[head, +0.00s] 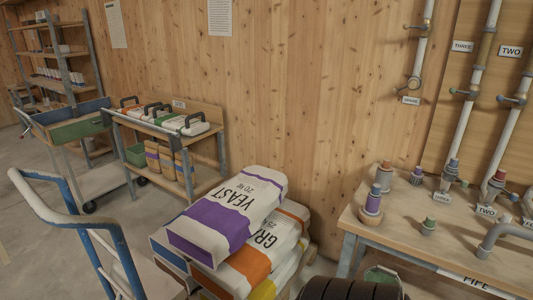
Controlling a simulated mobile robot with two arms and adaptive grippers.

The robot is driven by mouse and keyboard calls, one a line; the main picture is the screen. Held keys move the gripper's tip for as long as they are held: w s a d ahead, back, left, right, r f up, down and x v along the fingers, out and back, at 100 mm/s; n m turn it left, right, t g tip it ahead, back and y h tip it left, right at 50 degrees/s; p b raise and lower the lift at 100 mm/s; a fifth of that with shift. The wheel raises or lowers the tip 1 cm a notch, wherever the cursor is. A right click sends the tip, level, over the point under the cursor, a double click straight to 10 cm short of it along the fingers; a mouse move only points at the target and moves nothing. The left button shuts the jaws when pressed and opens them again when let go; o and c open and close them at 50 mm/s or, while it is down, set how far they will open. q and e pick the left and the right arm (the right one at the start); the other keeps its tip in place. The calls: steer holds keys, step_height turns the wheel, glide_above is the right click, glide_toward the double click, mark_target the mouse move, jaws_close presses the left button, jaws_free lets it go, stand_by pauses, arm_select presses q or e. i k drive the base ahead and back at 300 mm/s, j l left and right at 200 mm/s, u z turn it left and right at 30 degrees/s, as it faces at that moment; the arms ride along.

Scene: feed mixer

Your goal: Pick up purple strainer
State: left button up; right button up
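On the wooden table at the right of the head view, a cylindrical fitting with a purple band (372,204) stands upright on a round wooden base near the table's left end. A smaller fitting with purple on it (416,176) stands farther back, near the wall. I cannot tell from the shapes which of these is the purple strainer. Neither of my grippers shows in the head view, so no gripper is seen near or on either fitting.
The table (462,240) also holds a green-topped fitting (429,226), a grey bent pipe (496,238) and several labelled pipe fittings. Stacked sacks (262,190) stand left of it. A blue-framed cart (68,222) is at the left. A green bucket (382,276) sits below the table.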

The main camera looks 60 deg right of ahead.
mark_target(418, 175)
steer(key=i+z, duration=0.1)
steer(key=z, duration=0.85)
steer(key=i+j+z, duration=0.1)
steer(key=z, duration=0.4)
steer(key=j+z, duration=0.1)
steer(key=z, duration=0.4)
steer(key=i+j, duration=0.05)
